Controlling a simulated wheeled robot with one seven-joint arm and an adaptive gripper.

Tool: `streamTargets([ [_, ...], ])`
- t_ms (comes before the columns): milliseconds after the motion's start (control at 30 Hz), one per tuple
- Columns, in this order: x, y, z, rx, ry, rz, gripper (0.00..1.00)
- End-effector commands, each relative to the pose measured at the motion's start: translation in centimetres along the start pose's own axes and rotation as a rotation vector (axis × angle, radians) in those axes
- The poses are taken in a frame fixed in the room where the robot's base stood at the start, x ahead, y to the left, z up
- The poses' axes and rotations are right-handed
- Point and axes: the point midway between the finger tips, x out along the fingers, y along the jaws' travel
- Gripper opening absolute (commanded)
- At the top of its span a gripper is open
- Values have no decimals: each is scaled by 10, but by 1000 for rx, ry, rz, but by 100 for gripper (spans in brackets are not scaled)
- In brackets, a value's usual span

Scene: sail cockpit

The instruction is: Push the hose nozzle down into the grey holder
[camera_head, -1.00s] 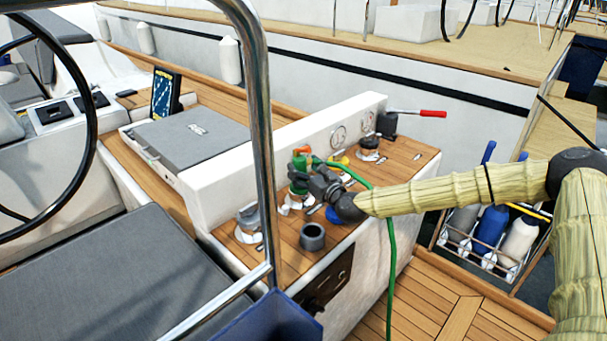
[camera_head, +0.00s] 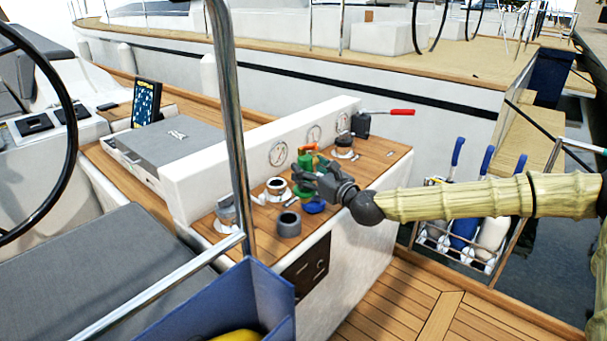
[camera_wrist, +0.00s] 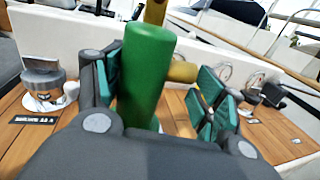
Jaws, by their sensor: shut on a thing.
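The hose nozzle is a green cylinder with orange-brass parts. It stands roughly upright between my fingers in the wrist view (camera_wrist: 146,75), and part of it shows in the head view (camera_head: 306,160). My gripper (camera_head: 308,181) is shut on it above the wooden console top. The grey holder (camera_head: 289,224) is a dark, open-topped cup near the console's front edge. In the head view it is left of and below my gripper, apart from the nozzle. The nozzle's lower end is hidden by my gripper.
A metal winch (camera_head: 277,187) and a blue round piece (camera_head: 314,206) stand close to my gripper. A red-handled lever (camera_head: 390,113) is at the back right. A steel rail post (camera_head: 232,110) rises left of the console, and a blue box (camera_head: 262,300) is in front.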

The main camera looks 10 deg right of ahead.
Motion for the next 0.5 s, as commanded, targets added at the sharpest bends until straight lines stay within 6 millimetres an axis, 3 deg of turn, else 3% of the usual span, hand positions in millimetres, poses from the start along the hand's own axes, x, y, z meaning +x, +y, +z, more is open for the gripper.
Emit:
streamTargets([
  [500,10,20,24,-2,-2,30,25],
])
